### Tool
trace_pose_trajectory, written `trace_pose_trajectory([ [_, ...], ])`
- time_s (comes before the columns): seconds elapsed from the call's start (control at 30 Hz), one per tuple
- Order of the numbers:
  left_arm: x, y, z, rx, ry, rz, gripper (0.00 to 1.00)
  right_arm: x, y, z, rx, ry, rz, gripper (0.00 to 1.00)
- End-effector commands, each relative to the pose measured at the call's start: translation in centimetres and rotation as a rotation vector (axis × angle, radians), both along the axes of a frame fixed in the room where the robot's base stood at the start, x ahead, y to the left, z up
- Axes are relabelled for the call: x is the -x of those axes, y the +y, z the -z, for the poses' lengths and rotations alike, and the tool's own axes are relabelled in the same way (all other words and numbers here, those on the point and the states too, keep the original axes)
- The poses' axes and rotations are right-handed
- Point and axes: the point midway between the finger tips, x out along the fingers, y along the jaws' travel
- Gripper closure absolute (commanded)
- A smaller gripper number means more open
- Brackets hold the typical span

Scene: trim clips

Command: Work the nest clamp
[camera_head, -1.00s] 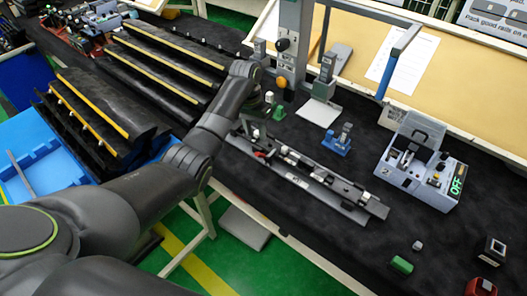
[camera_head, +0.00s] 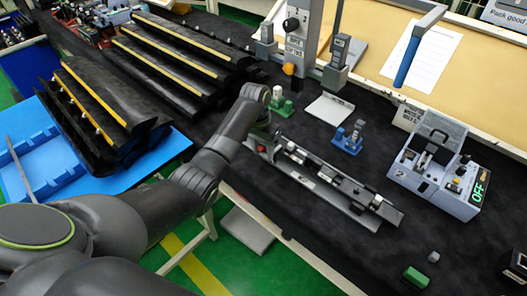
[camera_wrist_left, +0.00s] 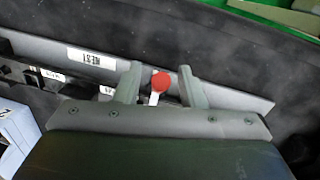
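The nest is a long grey rail fixture (camera_head: 325,187) on the black bench top, with dark and silver parts along it. Its clamp shows a red knob (camera_wrist_left: 160,82) on a pale stem in the left wrist view; a small red spot (camera_head: 262,148) shows at the fixture's left end in the head view. My left gripper (camera_wrist_left: 159,76) is open, its two grey fingers on either side of the red knob with gaps showing. In the head view my left wrist hangs over that end and largely hides the fingers. My right gripper is not in view.
A blue clamp-like piece (camera_head: 348,138) stands behind the fixture. A grey box with a green OFF display (camera_head: 478,191) stands at right. A green block (camera_head: 416,277) lies near the front. Black stepped racks (camera_head: 165,65) stand at left. The bench between fixture and box is clear.

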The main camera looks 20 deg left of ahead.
Motion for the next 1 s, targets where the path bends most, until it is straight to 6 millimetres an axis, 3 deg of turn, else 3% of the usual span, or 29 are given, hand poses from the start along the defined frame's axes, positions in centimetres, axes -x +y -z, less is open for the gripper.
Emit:
trace_pose_trajectory([
  [0.2, 0.02, -0.01, -0.02, 0.000, 0.000, 0.000, 0.64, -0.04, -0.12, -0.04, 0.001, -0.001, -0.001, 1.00],
  [0.5, 0.01, -0.01, -0.01, 0.000, 0.000, 0.000, 1.00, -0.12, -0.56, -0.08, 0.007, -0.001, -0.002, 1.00],
  [1.0, -0.97, 0.03, 0.48, 0.016, -0.045, -0.001, 1.00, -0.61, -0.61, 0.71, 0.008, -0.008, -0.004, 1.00],
])
